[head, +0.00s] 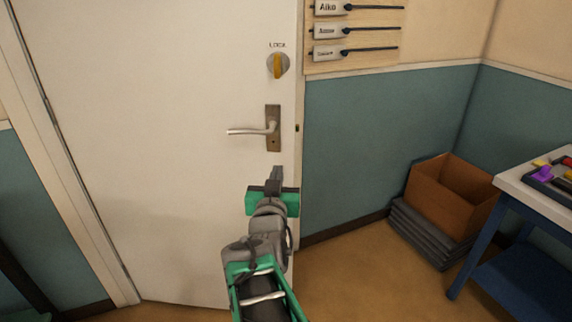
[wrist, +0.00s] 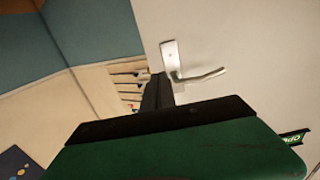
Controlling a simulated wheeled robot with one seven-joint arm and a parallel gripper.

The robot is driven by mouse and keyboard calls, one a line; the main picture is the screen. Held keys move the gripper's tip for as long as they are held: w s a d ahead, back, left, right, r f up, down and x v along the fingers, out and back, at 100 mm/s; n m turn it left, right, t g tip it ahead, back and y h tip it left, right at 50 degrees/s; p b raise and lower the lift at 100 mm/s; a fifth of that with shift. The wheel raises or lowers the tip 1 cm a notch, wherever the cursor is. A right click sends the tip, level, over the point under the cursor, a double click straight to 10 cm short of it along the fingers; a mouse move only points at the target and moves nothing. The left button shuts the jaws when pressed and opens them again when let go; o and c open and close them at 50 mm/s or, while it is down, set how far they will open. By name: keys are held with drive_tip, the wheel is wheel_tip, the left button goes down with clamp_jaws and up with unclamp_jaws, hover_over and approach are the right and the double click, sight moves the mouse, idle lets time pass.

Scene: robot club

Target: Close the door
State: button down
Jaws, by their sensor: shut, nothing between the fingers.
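The white door (head: 170,150) fills the left and middle of the head view. Its right edge shows with a dark latch spot, and it stands out from the wall, so it looks open; how far I cannot tell. The silver lever handle (head: 254,132) sits near that edge, below a round yellow-knobbed lock (head: 278,66). My gripper (head: 277,173) is shut and empty, just below the handle and close to the door's free edge. In the wrist view the fingers (wrist: 158,88) point up beside the handle (wrist: 197,76), over the door edge. Contact with the door cannot be told.
Name-tag rails (head: 355,30) hang on the wall right of the door. A cardboard box (head: 455,193) on grey stacked mats (head: 428,232) stands in the corner, beside a blue-legged table (head: 515,190). The floor (head: 370,270) between is clear.

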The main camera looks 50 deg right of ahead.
sight(285, 139)
drive_tip(key=x, duration=0.9)
drive_tip(key=r+x, duration=0.1)
drive_tip(key=x, duration=0.4)
drive_tip(key=shift+s+d, duration=0.2)
drive_tip(key=shift+s, duration=0.2)
